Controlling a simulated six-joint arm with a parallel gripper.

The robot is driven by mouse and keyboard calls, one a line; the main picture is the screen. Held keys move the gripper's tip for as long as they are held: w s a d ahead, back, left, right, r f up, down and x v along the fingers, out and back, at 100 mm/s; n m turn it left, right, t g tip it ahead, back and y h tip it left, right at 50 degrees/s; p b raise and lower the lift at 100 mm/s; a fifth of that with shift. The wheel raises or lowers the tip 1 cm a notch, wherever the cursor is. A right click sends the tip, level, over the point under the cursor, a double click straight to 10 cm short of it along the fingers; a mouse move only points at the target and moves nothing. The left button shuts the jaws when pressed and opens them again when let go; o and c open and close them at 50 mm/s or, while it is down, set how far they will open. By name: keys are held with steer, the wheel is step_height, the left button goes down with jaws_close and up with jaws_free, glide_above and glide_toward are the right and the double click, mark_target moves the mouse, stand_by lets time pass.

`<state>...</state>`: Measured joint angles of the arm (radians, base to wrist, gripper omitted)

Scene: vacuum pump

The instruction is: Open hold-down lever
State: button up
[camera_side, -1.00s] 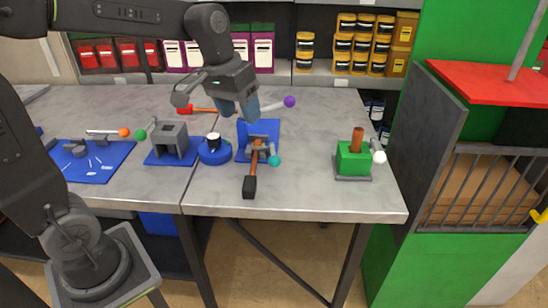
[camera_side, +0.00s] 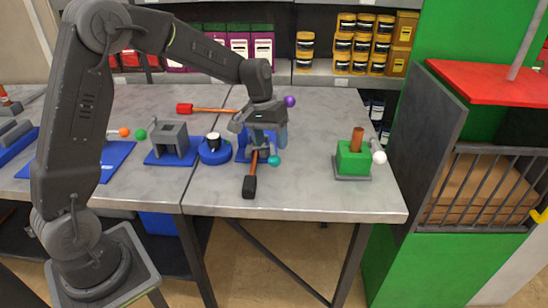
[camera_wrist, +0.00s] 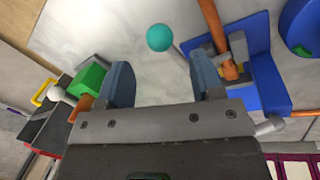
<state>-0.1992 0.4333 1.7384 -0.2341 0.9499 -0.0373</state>
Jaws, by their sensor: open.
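A blue fixture (camera_wrist: 262,75) stands on the bench; it is partly hidden behind my gripper in the side view (camera_side: 243,150). A tool with an orange handle (camera_wrist: 213,30) and a dark head (camera_side: 249,187) lies through the fixture's grey clamp. A lever with a teal ball (camera_wrist: 160,37) projects beside the clamp; the ball also shows in the side view (camera_side: 274,160). My gripper (camera_wrist: 163,75) is open and empty, its blue fingers apart just above the fixture. In the wrist view the teal ball appears beyond the fingertips, between them, without visible contact.
A purple ball (camera_side: 290,101) is close behind my gripper. A blue round base (camera_side: 214,152) and a grey block on a blue plate (camera_side: 170,143) stand to the left. A green block with an orange post (camera_side: 353,160) stands to the right. The bench between is clear.

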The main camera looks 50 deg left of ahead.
mark_target(274, 155)
steer(key=shift+w+d+f, duration=0.1)
steer(key=shift+d+f, duration=0.05)
steer(key=shift+f, duration=0.75)
steer(key=shift+d+f, duration=0.2)
steer(key=shift+f, duration=0.75)
steer(key=shift+w+d+f, duration=0.1)
steer(key=shift+d+f, duration=0.05)
steer(key=shift+f, duration=0.75)
jaws_close()
